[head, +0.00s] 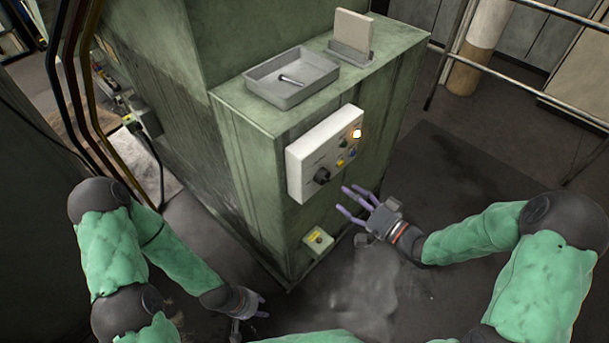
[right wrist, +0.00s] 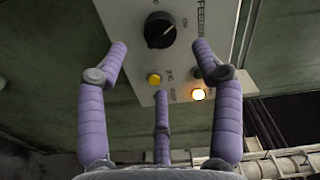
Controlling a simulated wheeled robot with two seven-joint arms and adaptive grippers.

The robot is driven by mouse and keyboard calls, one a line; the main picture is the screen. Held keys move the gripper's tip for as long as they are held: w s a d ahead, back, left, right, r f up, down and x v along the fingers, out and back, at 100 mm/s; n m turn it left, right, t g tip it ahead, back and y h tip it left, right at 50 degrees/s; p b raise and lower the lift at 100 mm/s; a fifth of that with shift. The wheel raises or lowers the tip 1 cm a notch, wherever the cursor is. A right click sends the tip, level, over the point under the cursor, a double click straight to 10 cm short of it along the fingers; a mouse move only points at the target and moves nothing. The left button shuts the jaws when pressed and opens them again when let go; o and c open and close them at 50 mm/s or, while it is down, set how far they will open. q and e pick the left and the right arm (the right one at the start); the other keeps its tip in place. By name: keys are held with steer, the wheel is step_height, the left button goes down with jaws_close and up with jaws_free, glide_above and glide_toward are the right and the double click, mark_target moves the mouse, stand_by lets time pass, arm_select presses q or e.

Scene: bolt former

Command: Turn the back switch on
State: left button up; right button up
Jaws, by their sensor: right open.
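A green machine (head: 250,160) carries a white control panel (head: 312,150) with a black rotary knob (head: 321,176), small buttons and a lit lamp (head: 357,133). The right wrist view shows the knob (right wrist: 160,30), a yellow button (right wrist: 153,79) and the lit lamp (right wrist: 198,94) close up. I cannot tell which control is the back switch; a grey box with cables (head: 146,124) sits at the machine's far left side. My right gripper (head: 352,203) is open and empty, just below and right of the panel. My left gripper (head: 262,306) hangs low at bottom centre, its finger opening unclear.
A grey tray (head: 272,92) with a bolt (head: 291,80) and a holder with an upright plate (head: 353,32) stand on the machine. Dark pipes (head: 70,80) run at left; a railing (head: 530,95) stands at right.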

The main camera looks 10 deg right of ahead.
mark_target(328, 180)
steer(key=shift+w+a+n+b, duration=0.8)
steer(key=shift+w+n+b, duration=0.25)
steer(key=shift+n+b, duration=0.35)
steer(key=shift+w+a+n+b, duration=0.85)
steer(key=shift+w+n+b, duration=0.3)
steer(key=shift+b, duration=0.5)
steer(key=shift+w+a+n+b, duration=0.8)
steer(key=shift+w+n+b, duration=0.2)
steer(key=shift+n+b, duration=0.45)
